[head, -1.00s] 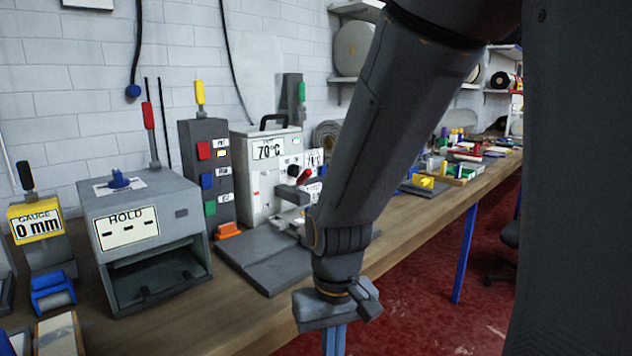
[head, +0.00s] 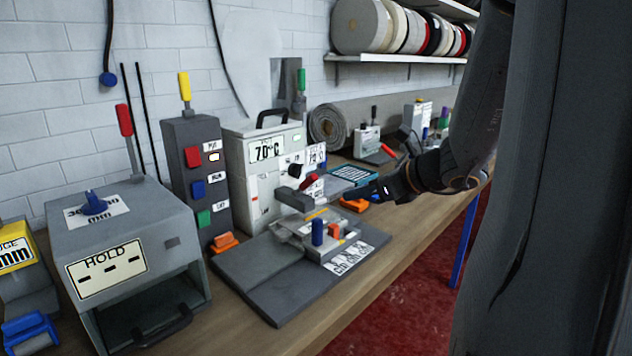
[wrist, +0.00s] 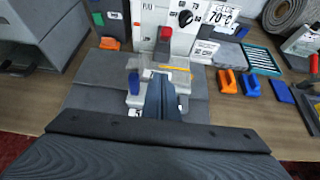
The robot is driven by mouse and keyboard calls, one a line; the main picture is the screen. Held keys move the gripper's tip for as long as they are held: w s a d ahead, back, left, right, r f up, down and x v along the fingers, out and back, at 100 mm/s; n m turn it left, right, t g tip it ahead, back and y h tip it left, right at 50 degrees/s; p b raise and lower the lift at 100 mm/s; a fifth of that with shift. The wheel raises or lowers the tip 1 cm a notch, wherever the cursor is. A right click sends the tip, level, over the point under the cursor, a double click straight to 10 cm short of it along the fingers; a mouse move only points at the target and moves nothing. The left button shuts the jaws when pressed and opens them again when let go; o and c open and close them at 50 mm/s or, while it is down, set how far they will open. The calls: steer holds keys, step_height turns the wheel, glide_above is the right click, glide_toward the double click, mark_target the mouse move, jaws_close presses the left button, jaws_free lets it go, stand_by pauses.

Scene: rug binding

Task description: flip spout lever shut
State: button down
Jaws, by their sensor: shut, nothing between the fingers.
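The white heating machine (head: 262,180) with the 70°C display stands on the bench; it is also in the wrist view (wrist: 150,28). A red lever (head: 313,183) sticks out at its front above the grey spout (head: 294,199). In the wrist view the red lever (wrist: 167,33) is just beyond my fingertips, near a black knob (wrist: 185,18). My gripper (head: 368,191) is to the right of the spout in the head view. In the wrist view my gripper (wrist: 160,80) is shut and empty, its fingers pointing at the machine's front. I cannot tell whether they touch the lever.
Below the spout is a grey fixture (head: 296,232) with a blue post (head: 318,232) and an orange piece. A button tower (head: 195,160) and the HOLD box (head: 130,235) stand to the left. Orange and blue clips (wrist: 227,81) and a teal-framed tray (wrist: 262,59) lie to the right.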

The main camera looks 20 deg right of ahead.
mark_target(305, 185)
steer(key=shift+d, duration=0.15)
steer(key=x, duration=0.9)
steer(key=shift+w+a+f+p, duration=0.1)
steer(key=shift+a+p, duration=0.1)
steer(key=shift+p, duration=0.15)
steer(key=shift+w+a+r+p, duration=0.3)
steer(key=shift+w+r+p, duration=0.3)
steer(key=shift+w, duration=0.2)
steer(key=shift+w+a+r+p, duration=0.25)
steer(key=shift+w+r+p, duration=0.2)
steer(key=shift+w+r, duration=0.25)
steer(key=shift+w+a, duration=0.1)
